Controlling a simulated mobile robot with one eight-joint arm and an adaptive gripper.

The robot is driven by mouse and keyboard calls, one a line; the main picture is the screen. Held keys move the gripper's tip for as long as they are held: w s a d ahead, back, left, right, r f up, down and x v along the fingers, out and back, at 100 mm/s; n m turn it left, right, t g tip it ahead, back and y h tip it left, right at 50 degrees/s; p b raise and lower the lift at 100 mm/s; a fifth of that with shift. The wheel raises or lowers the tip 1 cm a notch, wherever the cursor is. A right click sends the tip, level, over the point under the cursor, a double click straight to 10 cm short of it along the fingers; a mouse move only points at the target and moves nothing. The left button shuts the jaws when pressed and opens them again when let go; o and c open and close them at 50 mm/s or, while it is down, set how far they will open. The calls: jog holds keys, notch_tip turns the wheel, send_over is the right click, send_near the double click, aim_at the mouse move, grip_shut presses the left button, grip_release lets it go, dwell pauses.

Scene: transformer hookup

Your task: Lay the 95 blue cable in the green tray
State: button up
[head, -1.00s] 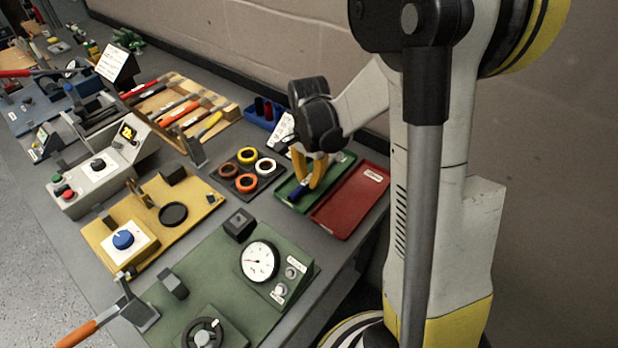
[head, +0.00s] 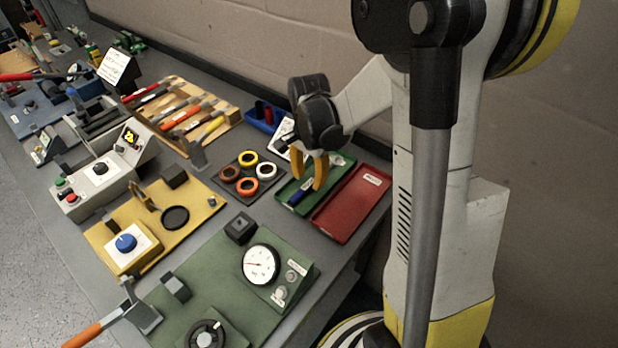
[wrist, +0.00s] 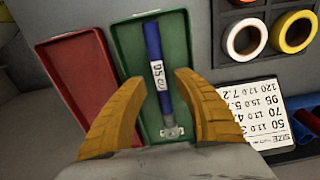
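The blue cable (wrist: 153,40), with a white label reading 95 CU and a metal lug at one end, lies in the green tray (wrist: 121,62) in the wrist view. In the head view the blue cable (head: 299,195) shows partly at the near end of the green tray (head: 284,197). My gripper (head: 308,182) is over the tray with its yellow fingers spread. In the wrist view my gripper (wrist: 156,85) has one finger on each side of the cable, and clear gaps show between the fingers and the cable.
A red tray (head: 352,203) sits right beside the green one. A rack of tape rolls (head: 248,172) is to the left. A blue bin (head: 263,117) with cable pieces and a white size card (wrist: 242,112) stand behind. A concrete wall rises at the back.

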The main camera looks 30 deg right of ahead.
jog(key=shift+r+p, duration=1.45)
jog(key=shift+r, duration=0.9)
jog(key=shift+s+a+r, duration=0.1)
jog(key=shift+r, duration=0.1)
jog(key=s+a+r+n+t+b, duration=0.3)
jog(key=s+a+r+n+t, duration=0.4)
jog(key=s+n, duration=0.5)
jog(key=shift+s+a+r+n, duration=0.4)
jog(key=shift+a+r+n, duration=0.4)
jog(key=shift+a+r, duration=0.6)
jog(key=shift+d+r, duration=0.1)
